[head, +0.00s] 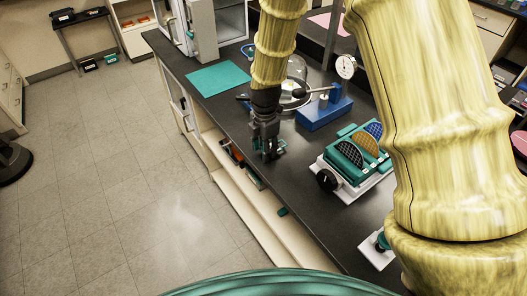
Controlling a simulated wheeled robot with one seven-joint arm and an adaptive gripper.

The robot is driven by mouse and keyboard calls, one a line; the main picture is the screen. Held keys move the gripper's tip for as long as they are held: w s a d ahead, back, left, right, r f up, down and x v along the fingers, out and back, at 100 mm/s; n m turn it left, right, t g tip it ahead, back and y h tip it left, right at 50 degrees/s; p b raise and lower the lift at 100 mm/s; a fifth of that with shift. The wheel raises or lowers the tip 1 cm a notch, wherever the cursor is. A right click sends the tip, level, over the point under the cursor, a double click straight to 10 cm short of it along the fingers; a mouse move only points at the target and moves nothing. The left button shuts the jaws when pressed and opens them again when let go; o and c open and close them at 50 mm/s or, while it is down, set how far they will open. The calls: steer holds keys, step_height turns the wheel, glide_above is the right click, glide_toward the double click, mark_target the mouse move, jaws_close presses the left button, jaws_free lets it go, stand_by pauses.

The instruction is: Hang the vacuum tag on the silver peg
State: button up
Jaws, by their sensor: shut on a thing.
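My gripper (270,153) is low over the front part of the dark bench, at the lower end of the yellow arm. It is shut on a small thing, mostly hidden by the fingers. A bit of teal shows at the fingertips; I cannot tell for sure whether this is the vacuum tag. A blue block (322,113) stands on the bench behind and right of the gripper, with a small silver upright on top. I cannot tell whether that upright is the silver peg. No other peg can be made out clearly.
A teal rack (336,161) with several patterned discs and a black knob (327,180) stands right of the gripper. A glass dome (297,70) and a dial gauge (346,66) are behind. A teal mat (218,78) lies left. The bench's front edge is close to the gripper.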

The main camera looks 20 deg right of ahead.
steer(key=shift+r, duration=0.45)
steer(key=shift+s+a+r+b, duration=0.35)
steer(key=shift+s+r+b, duration=0.2)
steer(key=shift+b, duration=0.25)
steer(key=s+a+r+b, duration=0.2)
steer(key=s+a, duration=0.6)
steer(key=s, duration=0.4)
steer(key=shift+s+b, duration=0.15)
steer(key=shift+b, duration=0.7)
steer(key=shift+f, duration=0.1)
